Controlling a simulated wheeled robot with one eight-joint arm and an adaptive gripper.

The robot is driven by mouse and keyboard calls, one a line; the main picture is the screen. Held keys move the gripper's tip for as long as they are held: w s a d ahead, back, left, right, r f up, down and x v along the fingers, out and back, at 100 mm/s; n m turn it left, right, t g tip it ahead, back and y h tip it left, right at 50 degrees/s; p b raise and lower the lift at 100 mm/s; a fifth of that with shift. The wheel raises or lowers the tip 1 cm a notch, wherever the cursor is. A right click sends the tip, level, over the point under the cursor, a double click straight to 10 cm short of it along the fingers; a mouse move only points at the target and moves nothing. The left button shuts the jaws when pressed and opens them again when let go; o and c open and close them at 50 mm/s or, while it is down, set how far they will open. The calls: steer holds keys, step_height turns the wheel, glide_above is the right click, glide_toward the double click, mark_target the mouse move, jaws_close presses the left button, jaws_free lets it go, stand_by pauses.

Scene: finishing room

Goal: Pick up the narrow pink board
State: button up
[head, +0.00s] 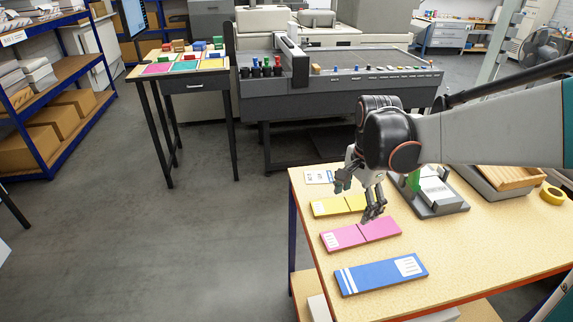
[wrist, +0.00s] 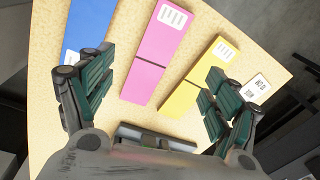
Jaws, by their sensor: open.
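The narrow pink board (head: 345,238) lies flat on the table, with a dark line across it and a white label at its left end. It also shows in the wrist view (wrist: 155,58), between my spread fingers. My gripper (head: 357,200) is open and empty above the boards, near the pink and yellow ones. In the wrist view my gripper (wrist: 155,84) has one finger by the blue board and the other over the yellow board's side. I cannot tell its exact height above the pink board.
A yellow board (head: 330,207) lies behind the pink one and a blue board (head: 376,277) in front, with narrow gaps. A white card (head: 316,177) lies at the far left corner. A grey fixture (head: 455,204), a wooden tray (head: 508,178) and yellow tape (head: 552,194) stand right.

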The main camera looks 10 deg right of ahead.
mark_target(351, 235)
steer(key=f+b, duration=0.1)
steer(key=f, duration=0.4)
steer(key=w+d+f+m+b, duration=0.1)
steer(key=f, duration=0.3)
steer(key=w+d+f+m+g+b, duration=0.1)
steer(key=f, duration=0.4)
steer(key=shift+f, duration=0.35)
steer(key=shift+r, duration=0.1)
steer(key=c, duration=1.1)
